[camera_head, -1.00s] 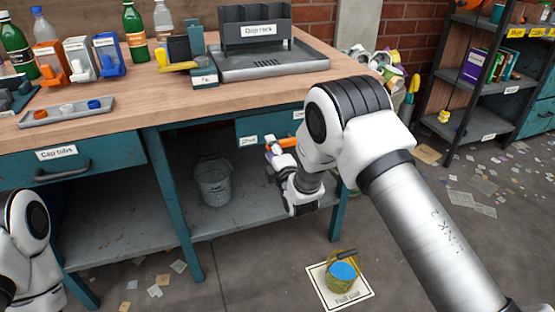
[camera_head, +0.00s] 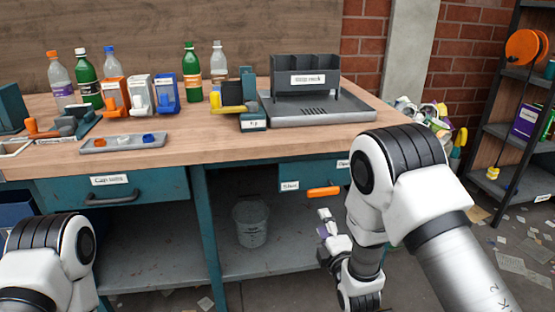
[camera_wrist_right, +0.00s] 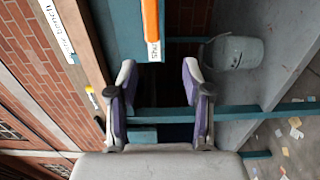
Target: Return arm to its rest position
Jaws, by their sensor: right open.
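My right arm reaches in from the right in the head view. Its gripper (camera_head: 326,227) hangs below and in front of the workbench's teal drawer, beneath the orange handle (camera_head: 323,191), and does not touch it. In the right wrist view the two purple-lined fingers (camera_wrist_right: 158,85) are spread apart with nothing between them. The orange handle (camera_wrist_right: 151,20) shows beyond the fingers there. Only links of my left arm show at the lower left of the head view; its gripper is out of view.
The wooden workbench (camera_head: 215,138) carries bottles, coloured dispensers, a cap tray (camera_head: 122,143) and a dark rack (camera_head: 306,75). A grey bucket (camera_head: 250,222) stands on the shelf below; it also shows in the wrist view (camera_wrist_right: 238,52). A shelving unit (camera_head: 510,130) stands at the right.

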